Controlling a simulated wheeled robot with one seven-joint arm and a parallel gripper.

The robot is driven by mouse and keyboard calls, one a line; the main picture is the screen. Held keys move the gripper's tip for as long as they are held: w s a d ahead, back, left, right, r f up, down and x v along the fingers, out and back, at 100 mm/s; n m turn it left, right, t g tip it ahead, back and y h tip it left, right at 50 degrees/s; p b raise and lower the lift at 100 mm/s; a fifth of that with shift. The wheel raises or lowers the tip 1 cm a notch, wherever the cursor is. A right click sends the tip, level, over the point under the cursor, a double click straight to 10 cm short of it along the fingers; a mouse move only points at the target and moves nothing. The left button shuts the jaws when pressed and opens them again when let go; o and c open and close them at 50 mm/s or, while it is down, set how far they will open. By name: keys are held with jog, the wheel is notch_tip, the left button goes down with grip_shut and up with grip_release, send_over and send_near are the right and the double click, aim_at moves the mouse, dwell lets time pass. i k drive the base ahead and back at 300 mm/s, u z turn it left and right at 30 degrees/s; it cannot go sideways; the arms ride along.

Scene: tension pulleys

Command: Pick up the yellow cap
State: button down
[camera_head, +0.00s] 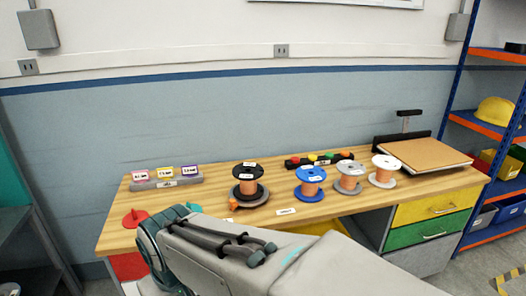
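A small yellow cap (312,157) sits on a black strip (302,164) at the back of the wooden table, between a red cap (295,159) and a green cap (329,155). An orange cap (345,154) is at the strip's right end. The yellow cap is small in this view and stands behind the spools. My arm crosses the lower foreground, in front of the table. My gripper cannot be made out.
Spools with black (248,173), blue (311,174), grey (351,168) and white (385,161) tops stand in front of the strip. A labelled grey block (166,182) is left, a brown board (434,154) right. A yellow helmet (495,110) is on the shelf.

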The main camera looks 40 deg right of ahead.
aim_at(311, 157)
jog(key=z, duration=1.9)
